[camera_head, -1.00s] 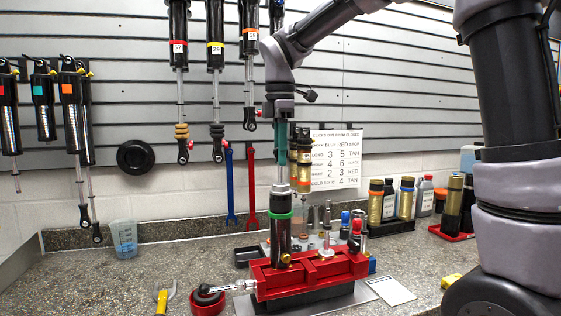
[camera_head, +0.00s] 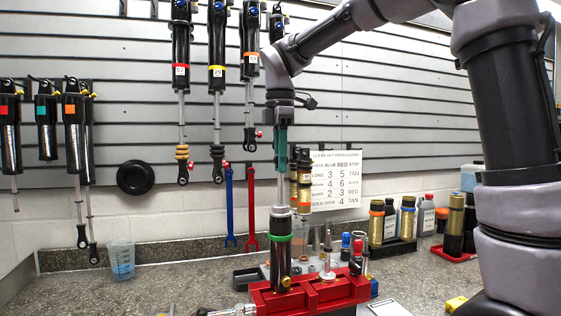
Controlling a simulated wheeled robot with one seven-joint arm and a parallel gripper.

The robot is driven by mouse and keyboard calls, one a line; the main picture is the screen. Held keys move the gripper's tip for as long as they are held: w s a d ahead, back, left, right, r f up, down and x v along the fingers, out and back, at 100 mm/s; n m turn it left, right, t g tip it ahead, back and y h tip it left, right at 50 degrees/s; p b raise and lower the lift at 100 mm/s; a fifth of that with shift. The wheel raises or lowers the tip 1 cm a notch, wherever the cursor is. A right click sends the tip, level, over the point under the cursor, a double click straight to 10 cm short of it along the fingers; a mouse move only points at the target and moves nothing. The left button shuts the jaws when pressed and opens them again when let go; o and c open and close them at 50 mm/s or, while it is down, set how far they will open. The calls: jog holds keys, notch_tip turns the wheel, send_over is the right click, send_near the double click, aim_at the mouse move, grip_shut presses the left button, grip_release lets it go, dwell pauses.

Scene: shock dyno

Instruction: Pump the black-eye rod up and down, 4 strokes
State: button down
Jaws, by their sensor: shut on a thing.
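The shock being worked stands upright in the red vise (camera_head: 345,290) on the bench. Its dark body (camera_head: 281,262) has a green ring near the top and a silver cap. A thin bright rod (camera_head: 281,194) rises from the cap. My gripper (camera_head: 281,165), with teal fingers, is directly above the body and shut on the top of the rod. The rod's black eye is hidden between the fingers. A length of bare rod shows between the fingers and the cap.
Several shocks hang on the slatted wall behind. A clear beaker (camera_head: 121,262) stands at left, and black bottles (camera_head: 408,218) at right. A settings card (camera_head: 338,178) is on the wall.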

aim_at(280, 184)
jog(key=shift+f, duration=3.1)
jog(key=shift+r, duration=0.15)
jog(key=shift+r, duration=3)
jog(key=shift+f, duration=3.15)
jog(key=shift+r, duration=0.15)
jog(key=shift+r, duration=3)
jog(key=shift+f, duration=0.1)
